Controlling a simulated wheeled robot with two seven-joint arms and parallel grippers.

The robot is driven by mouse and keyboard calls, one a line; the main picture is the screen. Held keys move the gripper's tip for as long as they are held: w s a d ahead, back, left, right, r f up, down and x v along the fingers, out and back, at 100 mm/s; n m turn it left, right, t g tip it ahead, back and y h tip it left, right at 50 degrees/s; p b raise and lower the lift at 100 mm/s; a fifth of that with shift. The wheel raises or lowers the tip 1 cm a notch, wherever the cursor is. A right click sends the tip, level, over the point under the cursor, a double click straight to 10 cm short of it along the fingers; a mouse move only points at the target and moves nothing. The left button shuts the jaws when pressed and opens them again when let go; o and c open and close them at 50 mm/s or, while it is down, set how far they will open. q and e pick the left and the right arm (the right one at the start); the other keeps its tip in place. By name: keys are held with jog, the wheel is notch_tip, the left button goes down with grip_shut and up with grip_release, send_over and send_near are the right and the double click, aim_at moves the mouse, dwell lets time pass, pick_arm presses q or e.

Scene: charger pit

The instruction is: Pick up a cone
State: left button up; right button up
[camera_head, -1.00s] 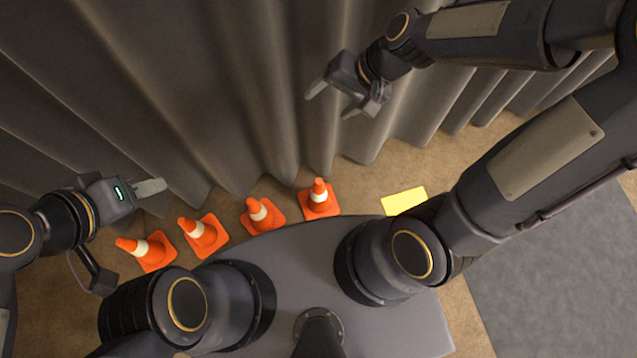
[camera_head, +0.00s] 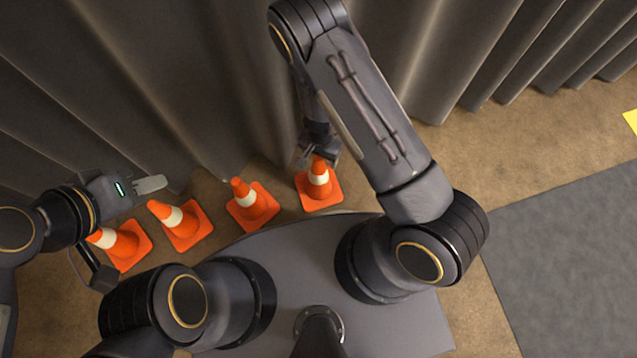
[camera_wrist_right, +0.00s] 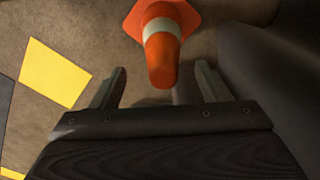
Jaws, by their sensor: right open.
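Several orange cones with white bands stand in a row on the brown floor. The rightmost cone (camera_head: 318,190) stands upright under my right gripper (camera_head: 318,152). In the right wrist view, its tip points into the gap between the open fingers of my right gripper (camera_wrist_right: 160,82); its base (camera_wrist_right: 190,12) is at the top edge. I see no clear contact. Another cone (camera_head: 251,207) and a third cone (camera_head: 182,228) stand to its left.
A grey curtain (camera_head: 190,80) hangs close behind the cones. A yellow patch (camera_head: 631,120) shows at the right edge; one also lies left in the right wrist view (camera_wrist_right: 55,72). A grey mat (camera_head: 570,250) covers the floor at right. My base fills the bottom middle.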

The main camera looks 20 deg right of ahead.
aim_at(318, 175)
jog(key=f+b, duration=0.2)
jog(key=f, duration=0.1)
jog(key=f+b, duration=0.1)
jog(key=f, duration=0.1)
jog(key=shift+a+f, duration=0.2)
jog(key=shift+a, duration=0.05)
jog(key=shift+c, duration=0.3)
jog(key=shift+r, duration=0.1)
jog(key=c, duration=1.3)
